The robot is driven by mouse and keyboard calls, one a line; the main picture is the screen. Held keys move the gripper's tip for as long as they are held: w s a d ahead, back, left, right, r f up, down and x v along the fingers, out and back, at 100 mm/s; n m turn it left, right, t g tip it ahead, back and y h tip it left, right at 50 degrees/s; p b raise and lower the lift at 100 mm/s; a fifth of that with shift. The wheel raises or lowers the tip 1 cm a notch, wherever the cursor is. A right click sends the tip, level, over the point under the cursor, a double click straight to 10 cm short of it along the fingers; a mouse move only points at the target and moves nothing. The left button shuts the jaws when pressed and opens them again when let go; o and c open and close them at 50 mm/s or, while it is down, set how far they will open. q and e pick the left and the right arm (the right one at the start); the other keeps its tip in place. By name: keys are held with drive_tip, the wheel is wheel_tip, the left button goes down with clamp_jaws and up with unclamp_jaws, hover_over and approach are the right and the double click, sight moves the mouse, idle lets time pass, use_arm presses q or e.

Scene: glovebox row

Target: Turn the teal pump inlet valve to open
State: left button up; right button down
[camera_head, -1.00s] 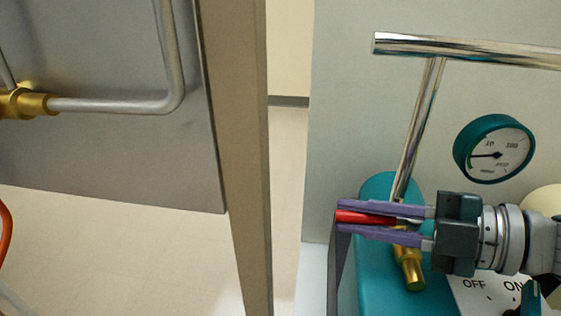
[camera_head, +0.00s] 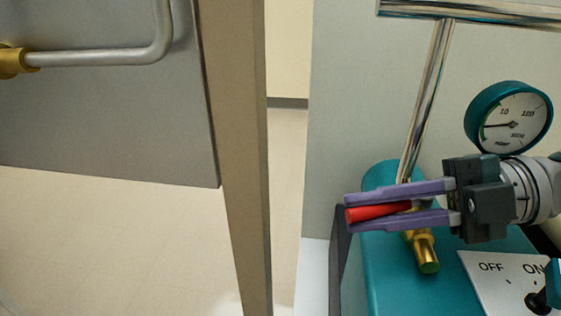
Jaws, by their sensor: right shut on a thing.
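The teal pump (camera_head: 395,270) stands at the lower right. Its inlet valve has a brass body (camera_head: 425,252) and a red lever handle (camera_head: 378,211). The handle points left and slants a little, its left end lower, across the upright metal pipe's line. My right gripper (camera_head: 350,208) comes in from the right, its two purple fingers above and below the red handle, shut on it. The fingers hide part of the valve's top. My left gripper is not in view.
A round gauge (camera_head: 512,120) with a teal rim sits above my right gripper. A chrome pipe (camera_head: 425,100) rises behind the valve to a crossbar. A white OFF/ON switch plate (camera_head: 500,280) is at the lower right. A brown post (camera_head: 240,150) stands left, with open floor beyond.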

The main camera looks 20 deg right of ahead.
drive_tip(key=c, duration=1.1)
unclamp_jaws()
